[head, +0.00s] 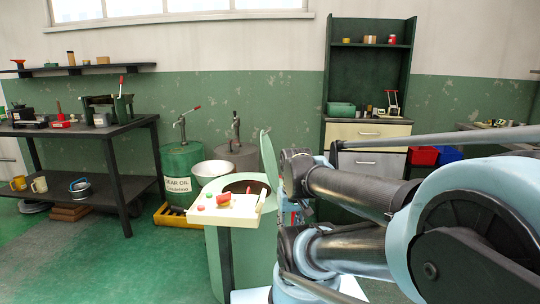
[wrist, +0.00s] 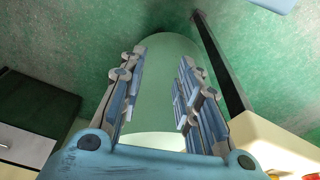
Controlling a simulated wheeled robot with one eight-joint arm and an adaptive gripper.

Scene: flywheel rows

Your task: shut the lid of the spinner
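The spinner is a pale green drum (head: 252,255) standing on the floor in the middle of the head view. Its round lid (head: 268,160) stands upright, open, at the right of the dark drum mouth (head: 245,187), seen almost edge-on. My arm reaches in from the right, and my gripper is mostly hidden there, close by the lid. In the wrist view my gripper (wrist: 160,100) is open, its two fingers well apart. A pale green rounded surface of the spinner (wrist: 165,65) shows between and beyond them; I cannot tell whether they touch it.
A cream tray (head: 222,214) with small red and green items sits at the drum's front left. Its edge also shows in the wrist view (wrist: 262,140). A green oil barrel (head: 180,170) and a workbench (head: 85,130) stand left, a cabinet (head: 350,130) behind.

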